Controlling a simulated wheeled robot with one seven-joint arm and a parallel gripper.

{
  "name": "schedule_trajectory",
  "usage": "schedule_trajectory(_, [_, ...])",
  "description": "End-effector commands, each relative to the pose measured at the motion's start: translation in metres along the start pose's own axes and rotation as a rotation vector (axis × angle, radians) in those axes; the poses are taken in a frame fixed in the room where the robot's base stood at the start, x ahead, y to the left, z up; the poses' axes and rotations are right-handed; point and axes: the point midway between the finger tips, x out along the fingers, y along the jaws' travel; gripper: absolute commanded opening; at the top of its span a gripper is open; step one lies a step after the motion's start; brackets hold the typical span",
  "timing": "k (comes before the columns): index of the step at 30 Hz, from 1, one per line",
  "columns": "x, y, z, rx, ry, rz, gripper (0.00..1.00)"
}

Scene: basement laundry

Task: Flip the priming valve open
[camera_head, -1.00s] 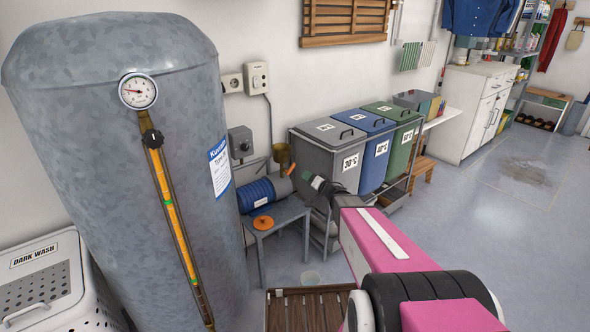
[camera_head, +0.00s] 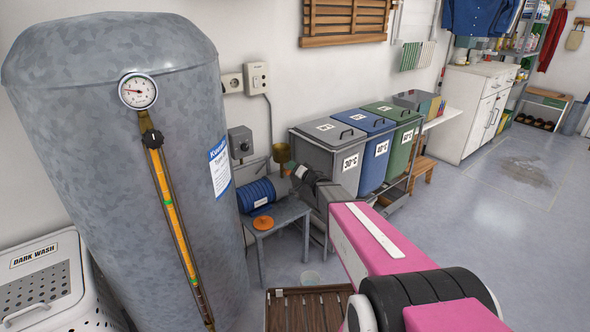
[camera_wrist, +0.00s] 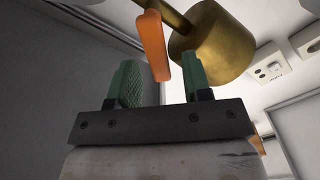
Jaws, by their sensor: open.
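The priming valve shows in the wrist view as an orange lever (camera_wrist: 153,45) beside a brass cup (camera_wrist: 212,42) on a brass pipe. In the head view the brass cup (camera_head: 282,153) stands above the blue pump (camera_head: 257,193); the lever is too small or hidden to make out there. My gripper (camera_wrist: 163,80) is open, with its green fingers apart. The lever's lower end shows between the two fingertips in the picture; I cannot tell whether either finger touches it. In the head view my gripper (camera_head: 300,174) is just right of the pump, mostly hidden by my wrist.
The pump sits on a small grey table (camera_head: 282,216) with an orange disc (camera_head: 264,222) on it. A large grey tank (camera_head: 130,180) stands at the left. Lidded bins (camera_head: 335,155) stand behind my arm. A wooden slatted platform (camera_head: 310,310) lies below.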

Motion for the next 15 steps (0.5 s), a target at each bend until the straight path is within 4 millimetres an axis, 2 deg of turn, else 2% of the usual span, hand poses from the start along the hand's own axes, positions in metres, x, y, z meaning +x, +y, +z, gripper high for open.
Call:
schedule_trajectory(4, [-0.0005,-0.0001,0.0001,0.0,0.0,0.0,0.45])
schedule_trajectory(8, [-0.0005,-0.0001,0.0002,0.0,0.0,0.0,0.02])
schedule_trajectory(9, [-0.0005,-0.0001,0.0002,0.0,0.0,0.0,0.0])
schedule_trajectory(15, [-0.0007,-0.0003,0.0003,-0.006,0.0,0.0,0.0])
